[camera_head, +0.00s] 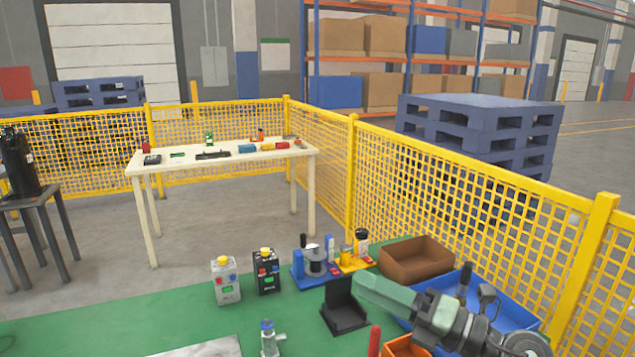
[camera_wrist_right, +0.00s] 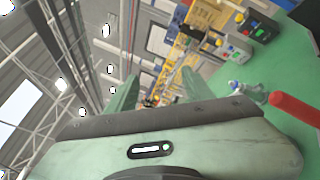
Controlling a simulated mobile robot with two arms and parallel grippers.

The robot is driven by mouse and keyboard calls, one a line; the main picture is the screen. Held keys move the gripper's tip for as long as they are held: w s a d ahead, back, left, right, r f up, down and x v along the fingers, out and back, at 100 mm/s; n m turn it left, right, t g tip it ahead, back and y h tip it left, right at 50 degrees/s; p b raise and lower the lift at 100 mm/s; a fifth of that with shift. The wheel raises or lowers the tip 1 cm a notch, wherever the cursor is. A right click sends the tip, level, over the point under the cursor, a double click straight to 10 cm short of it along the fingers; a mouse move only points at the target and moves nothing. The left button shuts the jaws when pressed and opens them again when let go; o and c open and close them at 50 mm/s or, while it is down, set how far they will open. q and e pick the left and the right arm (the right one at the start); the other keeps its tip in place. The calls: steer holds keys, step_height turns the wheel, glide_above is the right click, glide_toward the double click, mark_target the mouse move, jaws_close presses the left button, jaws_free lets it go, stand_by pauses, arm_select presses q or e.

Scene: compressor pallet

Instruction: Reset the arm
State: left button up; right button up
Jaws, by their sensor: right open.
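My right arm comes in from the lower right of the head view. Its green gripper (camera_head: 372,287) points left above the green table (camera_head: 130,325), near the black angled stand. In the right wrist view the two green fingers (camera_wrist_right: 158,88) stand apart with nothing between them. The gripper is open and empty. My left gripper is not in view.
Close to the gripper are a black stand (camera_head: 345,306), a brown bin (camera_head: 415,258) and a blue tray (camera_head: 505,314). Two button boxes (camera_head: 226,280) and a small valve (camera_head: 270,338) stand further left. A yellow fence (camera_head: 450,185) runs behind.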

steer(key=d+m+t+h, duration=0.9)
steer(key=m+t+h, duration=0.25)
steer(key=m, duration=0.85)
steer(key=s+d+f+m+g+h, duration=0.2)
steer(key=d+f+m+g+h, duration=0.15)
steer(key=f+m, duration=0.35)
steer(key=s+d+f+m+g+h, duration=0.3)
steer(key=d+f+m+h, duration=0.1)
steer(key=f, duration=0.6)
steer(key=s+a+f+m+g+y, duration=0.1)
steer(key=s+a+f+m+g, duration=0.1)
steer(key=s+f+g, duration=0.7)
steer(key=s+a+f+m+g+y, duration=0.1)
steer(key=s+a+f+g, duration=0.15)
steer(key=s+f, duration=0.85)
steer(key=s+f+g, duration=0.1)
steer(key=s+f, duration=0.1)
steer(key=f, duration=0.9)
steer(key=s+f, duration=0.2)
steer(key=f, duration=0.9)
steer(key=s+d+f+g, duration=0.1)
steer(key=s+d+f, duration=0.1)
steer(key=s+f, duration=1.4)
steer(key=shift+f, duration=0.3)
steer(key=shift+d, duration=0.1)
